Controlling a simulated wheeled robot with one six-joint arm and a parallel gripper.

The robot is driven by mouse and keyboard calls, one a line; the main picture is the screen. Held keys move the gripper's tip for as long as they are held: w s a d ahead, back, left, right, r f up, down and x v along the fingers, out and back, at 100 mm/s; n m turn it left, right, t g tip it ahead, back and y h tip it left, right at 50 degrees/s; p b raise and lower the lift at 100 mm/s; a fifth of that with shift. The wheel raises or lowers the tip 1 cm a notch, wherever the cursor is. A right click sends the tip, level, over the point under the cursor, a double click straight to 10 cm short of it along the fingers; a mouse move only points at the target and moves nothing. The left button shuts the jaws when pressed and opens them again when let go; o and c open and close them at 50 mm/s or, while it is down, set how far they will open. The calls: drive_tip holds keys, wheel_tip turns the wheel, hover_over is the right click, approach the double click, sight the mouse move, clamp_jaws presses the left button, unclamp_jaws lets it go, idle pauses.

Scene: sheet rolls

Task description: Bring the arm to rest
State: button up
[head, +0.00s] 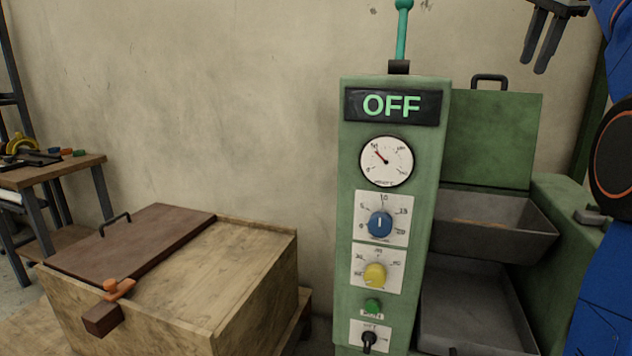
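My gripper (546,45) shows at the top right in the head view, pointing down. Its two dark fingers are apart with a gap between them, and nothing is held. It hangs in the air above and in front of the green machine's right part. My blue arm runs down the right edge of the view, with a dark round joint.
A green control panel (347,200) stands in the middle; its display (392,105) reads OFF. A green lever (403,35) rises above it. Grey metal trays (500,215) sit to its right. A wooden box (235,265) with a brown lid (140,240) stands left, before a small table (60,170).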

drive_tip(key=s+a+f+n, duration=0.5)
drive_tip(key=s+a+f, duration=0.1)
drive_tip(key=a+f, duration=0.25)
drive_tip(key=s+a+f+n, duration=0.3)
drive_tip(key=s+f, duration=0.6)
drive_tip(key=f, duration=0.5)
drive_tip(key=s+a+f+n, duration=0.4)
drive_tip(key=s+f, duration=0.4)
drive_tip(key=f, duration=0.6)
drive_tip(key=s+a+f+n+y, duration=0.1)
drive_tip(key=s+a+f+n, duration=0.3)
drive_tip(key=s+f, duration=0.5)
wheel_tip(320, 180, down, 6)
drive_tip(key=shift+s+f+n, duration=0.1)
drive_tip(key=shift+s+n, duration=0.2)
drive_tip(key=shift+n, duration=0.6)
